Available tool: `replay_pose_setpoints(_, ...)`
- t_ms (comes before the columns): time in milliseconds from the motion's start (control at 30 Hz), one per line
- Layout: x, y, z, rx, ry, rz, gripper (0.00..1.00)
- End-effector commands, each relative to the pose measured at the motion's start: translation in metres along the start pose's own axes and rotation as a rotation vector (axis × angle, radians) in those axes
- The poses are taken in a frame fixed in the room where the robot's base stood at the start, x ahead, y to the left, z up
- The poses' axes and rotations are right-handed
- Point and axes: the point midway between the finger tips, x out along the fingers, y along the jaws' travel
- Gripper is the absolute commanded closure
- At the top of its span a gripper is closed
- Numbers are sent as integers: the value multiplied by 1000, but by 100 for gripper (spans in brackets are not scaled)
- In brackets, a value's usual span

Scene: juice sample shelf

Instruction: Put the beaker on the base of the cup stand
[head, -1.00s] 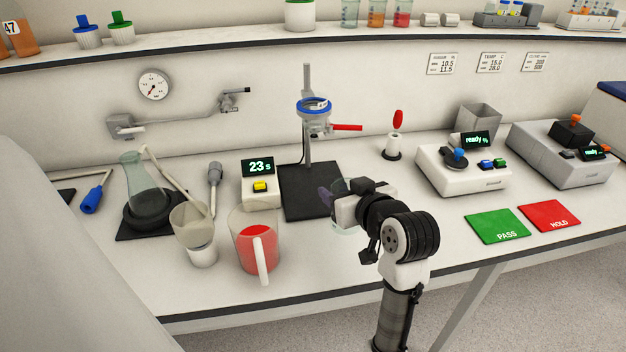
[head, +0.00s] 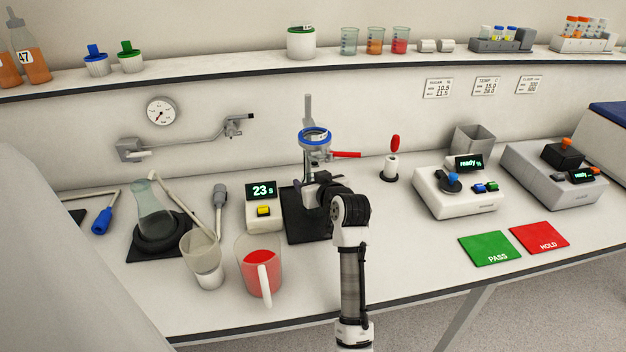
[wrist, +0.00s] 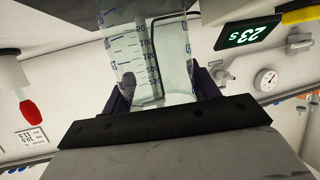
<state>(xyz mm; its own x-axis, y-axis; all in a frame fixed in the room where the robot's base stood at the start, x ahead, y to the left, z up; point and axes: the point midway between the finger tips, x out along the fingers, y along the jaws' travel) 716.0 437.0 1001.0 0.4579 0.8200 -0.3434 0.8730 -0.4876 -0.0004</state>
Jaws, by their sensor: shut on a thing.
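The cup stand has a flat black base (head: 303,229), an upright grey rod and a blue ring (head: 314,135) with a red handle. My gripper (head: 308,184) is over the base, below the ring, in the head view. It is shut on the clear beaker with blue graduation marks, seen between the dark fingers in the wrist view (wrist: 135,50). In the head view my gripper and arm hide most of the beaker. I cannot tell whether its bottom touches the base.
The timer (head: 263,205) reading 23 stands just left of the base. A jug of red liquid (head: 258,268) and a pale cup (head: 204,262) stand front left. A red-topped white post (head: 390,165) is to the right. Bench around the green PASS mat (head: 488,249) is partly free.

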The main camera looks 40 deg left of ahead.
Motion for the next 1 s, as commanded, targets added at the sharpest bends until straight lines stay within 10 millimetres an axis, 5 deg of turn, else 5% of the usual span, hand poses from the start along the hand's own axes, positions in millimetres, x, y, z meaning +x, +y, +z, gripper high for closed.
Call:
replay_pose_setpoints(467, 4, 0, 12, -1, 2, 0, 68)
replay_pose_setpoints(500, 4, 0, 11, -1, 2, 0, 37)
replay_pose_setpoints(633, 4, 0, 11, -1, 1, 0, 20)
replay_pose_setpoints(1000, 2, 0, 5, -1, 1, 0, 18)
